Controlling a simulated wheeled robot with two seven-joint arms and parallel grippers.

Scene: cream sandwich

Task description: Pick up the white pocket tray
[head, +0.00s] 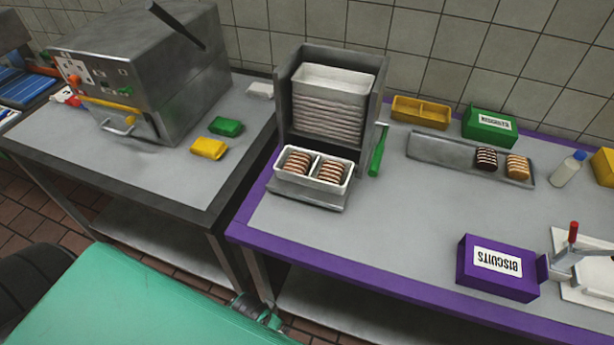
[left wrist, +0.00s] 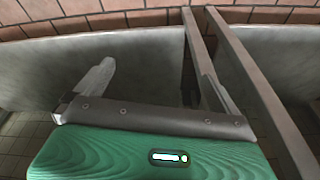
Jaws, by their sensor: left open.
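A white pocket tray (head: 274,174) with two pockets sits on the low metal lip of a dispenser (head: 371,95). Each pocket holds several brown-and-cream striped biscuits. Above it, a stack of white trays (head: 328,105) stands inside the dispenser. My left gripper (head: 260,313) is at the bottom of the head view, below and in front of the table edge, well away from the tray. In the left wrist view its two fingers (left wrist: 155,85) are spread apart with nothing between them. My right gripper is not in view.
The dispenser stands at the left end of a purple-edged table (head: 400,225). A green-handled tool (head: 378,152) is right beside it. A purple biscuits box (head: 497,268) stands front right. A steel machine (head: 150,65) is on the left table. The purple-edged table's middle is clear.

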